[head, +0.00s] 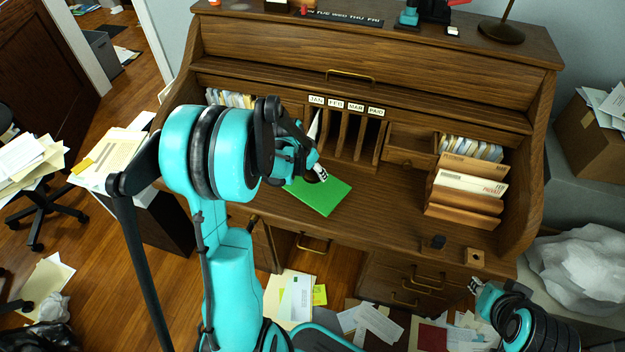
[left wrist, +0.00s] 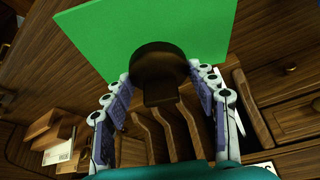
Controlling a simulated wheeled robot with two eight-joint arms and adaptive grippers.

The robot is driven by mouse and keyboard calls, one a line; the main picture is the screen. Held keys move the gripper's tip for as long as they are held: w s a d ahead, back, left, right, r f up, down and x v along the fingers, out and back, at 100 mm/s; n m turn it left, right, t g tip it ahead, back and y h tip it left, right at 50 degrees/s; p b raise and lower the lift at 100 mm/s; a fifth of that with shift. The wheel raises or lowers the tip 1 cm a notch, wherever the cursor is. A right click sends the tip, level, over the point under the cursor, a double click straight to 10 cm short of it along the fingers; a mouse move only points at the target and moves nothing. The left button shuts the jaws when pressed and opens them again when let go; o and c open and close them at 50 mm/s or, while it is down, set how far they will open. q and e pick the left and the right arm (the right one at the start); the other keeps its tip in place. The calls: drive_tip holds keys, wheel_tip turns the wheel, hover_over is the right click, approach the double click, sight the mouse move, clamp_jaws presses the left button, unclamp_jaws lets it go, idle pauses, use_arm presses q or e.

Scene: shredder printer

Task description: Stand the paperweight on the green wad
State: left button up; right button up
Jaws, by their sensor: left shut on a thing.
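The green wad (head: 322,197) lies flat on the desk top, below the card slots. It also fills the upper part of the left wrist view (left wrist: 105,35). My left gripper (head: 316,176) is over the wad's upper left part. In the left wrist view its fingers (left wrist: 160,88) are shut on a dark brown, round-topped paperweight (left wrist: 160,62). The paperweight shows in front of the green wad; I cannot tell if it touches it. In the head view my gripper mostly hides the paperweight. My right gripper (head: 476,287) is in front of the desk's right side, apart from the wad; its opening is unclear.
Upright wooden slots (head: 352,135) stand just behind the wad. A letter rack (head: 466,187) with envelopes stands to the right. The desk between wad and rack is clear.

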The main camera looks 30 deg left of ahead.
sight(313, 177)
use_arm(q)
wheel_tip(313, 177, down, 4)
drive_tip(key=shift+f+b, duration=0.1)
drive_tip(key=shift+b, duration=0.9)
drive_tip(key=shift+r, duration=0.2)
drive_tip(key=shift+f, duration=0.25)
drive_tip(key=o, duration=1.4)
drive_tip(key=shift+r, duration=0.1)
